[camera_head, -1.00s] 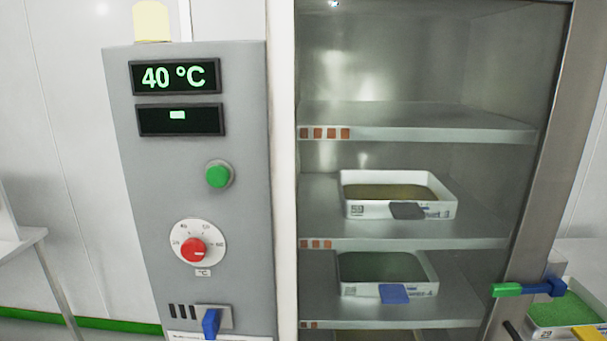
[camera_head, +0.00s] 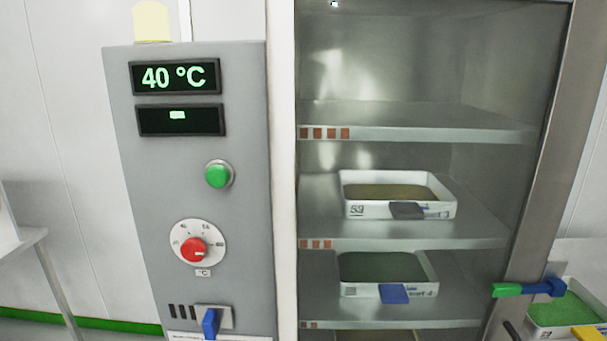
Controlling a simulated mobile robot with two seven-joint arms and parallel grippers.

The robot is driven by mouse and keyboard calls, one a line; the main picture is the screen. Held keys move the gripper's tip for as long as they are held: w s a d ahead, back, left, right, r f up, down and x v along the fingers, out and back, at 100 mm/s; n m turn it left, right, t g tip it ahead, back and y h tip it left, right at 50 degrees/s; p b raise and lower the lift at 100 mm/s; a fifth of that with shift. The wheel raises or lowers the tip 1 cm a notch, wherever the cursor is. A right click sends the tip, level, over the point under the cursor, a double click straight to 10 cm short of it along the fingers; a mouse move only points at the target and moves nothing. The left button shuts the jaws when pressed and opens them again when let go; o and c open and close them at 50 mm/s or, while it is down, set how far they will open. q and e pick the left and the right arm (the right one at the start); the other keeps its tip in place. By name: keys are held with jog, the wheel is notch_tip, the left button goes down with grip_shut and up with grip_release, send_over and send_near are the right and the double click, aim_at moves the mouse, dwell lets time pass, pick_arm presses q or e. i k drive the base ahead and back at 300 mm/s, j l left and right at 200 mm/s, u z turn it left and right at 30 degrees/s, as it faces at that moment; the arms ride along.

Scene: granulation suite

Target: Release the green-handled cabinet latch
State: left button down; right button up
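The cabinet latch has a green handle (camera_head: 506,290) at the left end of a blue bar (camera_head: 545,287). It lies roughly level across the lower part of the steel door frame (camera_head: 541,170), at the lower right of the head view. The cabinet's interior shows through the front, with several shelves. Neither of my grippers is in view, and nothing touches the latch handle.
A grey control panel (camera_head: 245,130) stands left of the cabinet, with a green button (camera_head: 218,175), a red dial (camera_head: 194,250) and a blue switch (camera_head: 211,323). White trays (camera_head: 352,210) sit on shelves. Another tray (camera_head: 538,331) with green contents is at lower right.

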aim_at(556, 287)
jog(key=z, duration=1.3)
